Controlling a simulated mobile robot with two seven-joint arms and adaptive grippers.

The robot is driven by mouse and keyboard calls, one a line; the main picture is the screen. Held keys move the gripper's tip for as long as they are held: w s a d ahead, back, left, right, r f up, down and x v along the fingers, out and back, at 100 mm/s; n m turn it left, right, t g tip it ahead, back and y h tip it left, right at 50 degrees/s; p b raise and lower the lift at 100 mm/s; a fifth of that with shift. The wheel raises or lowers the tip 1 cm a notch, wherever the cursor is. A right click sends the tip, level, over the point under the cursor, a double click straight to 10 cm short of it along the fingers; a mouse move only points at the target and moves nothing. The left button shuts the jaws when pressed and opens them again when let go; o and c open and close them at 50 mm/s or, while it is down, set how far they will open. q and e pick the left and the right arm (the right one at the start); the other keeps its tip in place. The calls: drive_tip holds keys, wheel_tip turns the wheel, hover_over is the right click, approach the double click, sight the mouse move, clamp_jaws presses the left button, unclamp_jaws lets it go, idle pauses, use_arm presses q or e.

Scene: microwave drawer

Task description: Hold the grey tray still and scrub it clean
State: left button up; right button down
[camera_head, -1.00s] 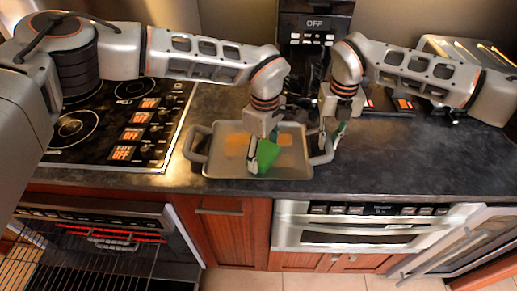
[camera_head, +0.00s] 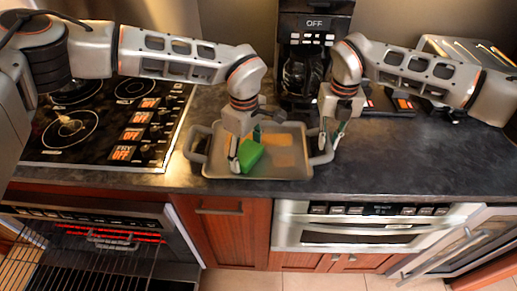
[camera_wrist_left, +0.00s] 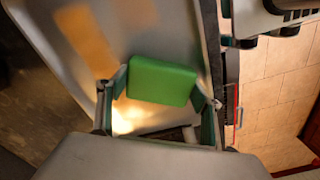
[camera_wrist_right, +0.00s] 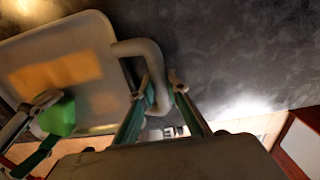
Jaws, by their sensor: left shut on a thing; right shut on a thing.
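The grey tray (camera_head: 292,165) lies on the dark counter, with a loop handle at each short end. Orange-brown stains (camera_head: 284,150) show on its floor, right of the sponge in the head view. My left gripper (camera_head: 243,155) is shut on a green sponge (camera_head: 251,153) over the left part of the tray. The left wrist view shows the sponge (camera_wrist_left: 161,81) between the fingers; whether its underside touches the tray is hidden. My right gripper (camera_head: 331,138) is shut on the tray's right handle (camera_head: 322,158). The right wrist view shows this handle (camera_wrist_right: 140,48) between the fingers.
A stove top (camera_head: 110,125) with knobs is left of the tray. A black coffee maker (camera_head: 312,60) stands behind it. The counter right of the tray (camera_head: 420,155) is bare. An open oven (camera_head: 95,240) is below left.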

sight(251, 141)
use_arm(q)
drive_tip(key=shift+a, duration=0.45)
drive_tip(key=shift+a+f, duration=0.1)
drive_tip(key=shift+a, duration=0.95)
drive_tip(key=shift+r, duration=0.4)
drive_tip(key=shift+w+a, duration=0.3)
drive_tip(key=shift+w, duration=0.3)
drive_tip(key=shift+w+a, duration=0.25)
drive_tip(key=shift+w, duration=0.4)
drive_tip(key=shift+w+a, duration=0.3)
drive_tip(key=shift+w, duration=0.3)
drive_tip(key=shift+f, duration=0.35)
drive_tip(key=shift+d, duration=0.1)
drive_tip(key=shift+d, duration=2.65)
drive_tip(key=shift+d, duration=0.1)
